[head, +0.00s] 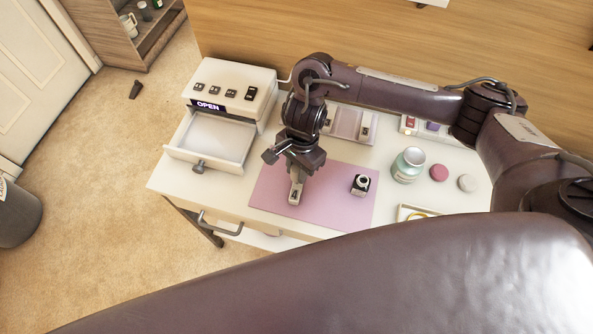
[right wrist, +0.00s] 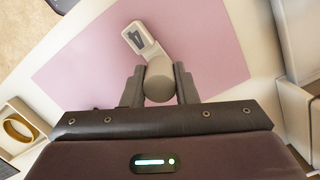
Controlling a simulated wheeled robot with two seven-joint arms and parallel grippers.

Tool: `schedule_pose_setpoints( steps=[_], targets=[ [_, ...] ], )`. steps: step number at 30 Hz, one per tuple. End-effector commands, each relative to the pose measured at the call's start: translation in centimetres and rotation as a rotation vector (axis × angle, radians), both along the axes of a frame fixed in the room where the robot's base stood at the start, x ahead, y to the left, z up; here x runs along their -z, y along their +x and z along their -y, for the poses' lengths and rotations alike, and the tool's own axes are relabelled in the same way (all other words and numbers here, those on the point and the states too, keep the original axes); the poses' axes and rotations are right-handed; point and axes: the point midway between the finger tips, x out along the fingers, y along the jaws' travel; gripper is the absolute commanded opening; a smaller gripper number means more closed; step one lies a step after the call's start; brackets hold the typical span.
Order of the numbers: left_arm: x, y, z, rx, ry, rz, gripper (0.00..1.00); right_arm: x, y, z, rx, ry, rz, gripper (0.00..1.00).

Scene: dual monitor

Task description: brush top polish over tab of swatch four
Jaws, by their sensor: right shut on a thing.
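My right gripper (head: 293,172) is above the pink mat and points down. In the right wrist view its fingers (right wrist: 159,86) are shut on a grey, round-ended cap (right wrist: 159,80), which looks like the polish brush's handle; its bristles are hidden. Swatch four (right wrist: 143,40), a pale piece with a dark "4", lies on the mat just beyond the cap. It also shows below the gripper in the head view (head: 295,194). I cannot tell whether brush and swatch touch. A small dark bottle (head: 361,186) with a pale, seemingly uncapped neck stands right of them. My left gripper is out of view.
The pink mat (head: 334,215) has bare room around the swatch. An open drawer (head: 207,168) and a white unit with an "OPEN" sign (head: 208,105) stand left. A teal-labelled jar (head: 408,166), pink and grey round pieces, and a tray with a yellow ring (head: 408,213) are right.

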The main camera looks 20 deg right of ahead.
Motion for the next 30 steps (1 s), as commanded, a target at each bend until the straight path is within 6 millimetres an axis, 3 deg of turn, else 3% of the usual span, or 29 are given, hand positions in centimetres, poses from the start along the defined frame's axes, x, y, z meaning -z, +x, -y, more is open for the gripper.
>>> schedule_pose_setpoints(
  steps=[30],
  targets=[
    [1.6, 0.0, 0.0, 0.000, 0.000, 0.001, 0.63, 0.2, 2.4, 1.4, 0.001, -0.002, 0.001, 0.00]
  ],
)
